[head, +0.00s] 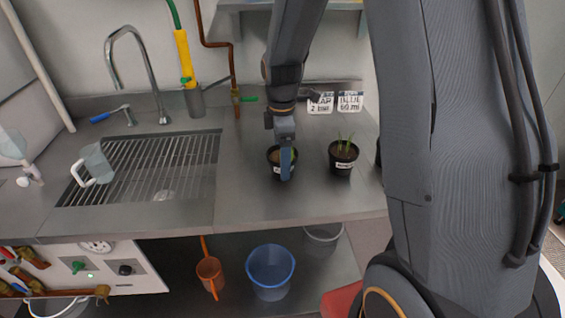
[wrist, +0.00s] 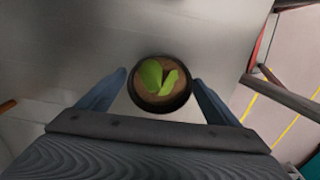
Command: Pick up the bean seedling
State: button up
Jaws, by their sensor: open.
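A small black pot (head: 273,165) stands on the steel counter, partly hidden behind my gripper (head: 286,165) in the head view. In the wrist view the pot's rim (wrist: 160,110) is round and dark, with brown soil inside. The seedling (wrist: 155,76) in it has two broad green leaves and looks like the bean seedling. My gripper (wrist: 159,78) is open, with one blue-grey finger on each side of the pot. A small gap shows at the left finger; the right finger is very close to the rim. I cannot tell whether it touches.
A second black pot (head: 343,165) with thin upright green shoots stands to the right. A sink with a drying rack (head: 150,165) and a clear jug (head: 97,162) lie left. A blue bucket (head: 270,272) is below the counter.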

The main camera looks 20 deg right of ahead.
jog(key=shift+f, duration=1.05)
jog(key=c, duration=1.2)
jog(key=shift+r, duration=0.15)
